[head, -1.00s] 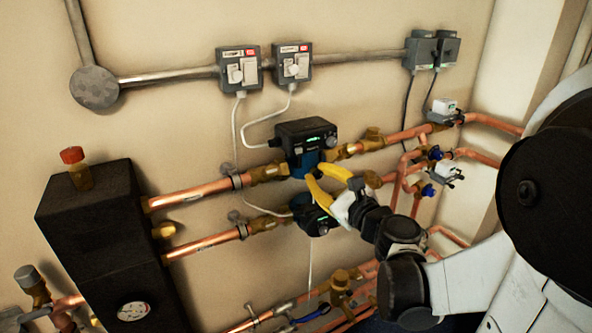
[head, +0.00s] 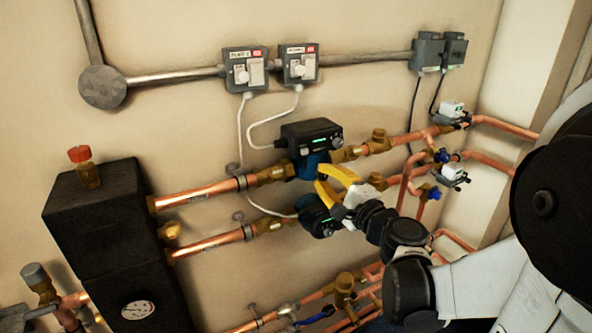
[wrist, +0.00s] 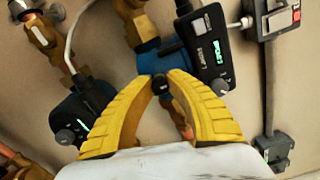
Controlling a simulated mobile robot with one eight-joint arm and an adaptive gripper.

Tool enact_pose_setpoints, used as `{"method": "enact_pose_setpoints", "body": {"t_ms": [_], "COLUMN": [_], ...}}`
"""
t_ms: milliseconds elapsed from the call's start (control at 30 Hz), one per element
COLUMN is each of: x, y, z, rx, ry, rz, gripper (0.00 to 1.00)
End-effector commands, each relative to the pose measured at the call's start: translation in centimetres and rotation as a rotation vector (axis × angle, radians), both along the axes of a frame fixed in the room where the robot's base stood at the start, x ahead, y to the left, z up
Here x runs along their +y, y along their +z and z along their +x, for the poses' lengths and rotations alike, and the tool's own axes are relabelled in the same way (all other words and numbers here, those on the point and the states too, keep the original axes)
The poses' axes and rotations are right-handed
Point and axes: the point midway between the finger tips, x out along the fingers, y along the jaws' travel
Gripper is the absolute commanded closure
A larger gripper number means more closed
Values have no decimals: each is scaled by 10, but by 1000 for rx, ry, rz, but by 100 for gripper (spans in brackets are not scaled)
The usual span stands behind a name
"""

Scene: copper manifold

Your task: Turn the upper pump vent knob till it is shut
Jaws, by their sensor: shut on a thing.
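The upper pump (head: 312,134) is a dark box with a green-lit display and a blue body, set in the upper copper pipe. In the wrist view the upper pump (wrist: 205,50) is at upper right. A small black vent knob (wrist: 160,84) sits in front of its blue body, between my yellow fingertips. My gripper (head: 319,178) is at the pump's lower front, shut on this knob. It also shows in the wrist view (wrist: 160,80). The knob is hidden in the head view, and I cannot tell its turn angle.
The lower pump (head: 318,214) is close below my gripper and shows at left in the wrist view (wrist: 85,112). A white cable (head: 240,135) hangs from a switch box (head: 245,70). Copper pipes and blue-handled valves are at right. A black manifold block (head: 95,215) stands at left.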

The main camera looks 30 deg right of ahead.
Motion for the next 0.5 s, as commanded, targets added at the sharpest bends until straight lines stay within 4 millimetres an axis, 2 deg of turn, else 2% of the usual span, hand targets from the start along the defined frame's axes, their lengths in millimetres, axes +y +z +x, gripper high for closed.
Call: {"method": "enact_pose_setpoints", "body": {"t_ms": [500], "x": [0], "y": [0], "z": [0], "rx": [-3], "ry": [1], "rz": [-86], "gripper": [100]}}
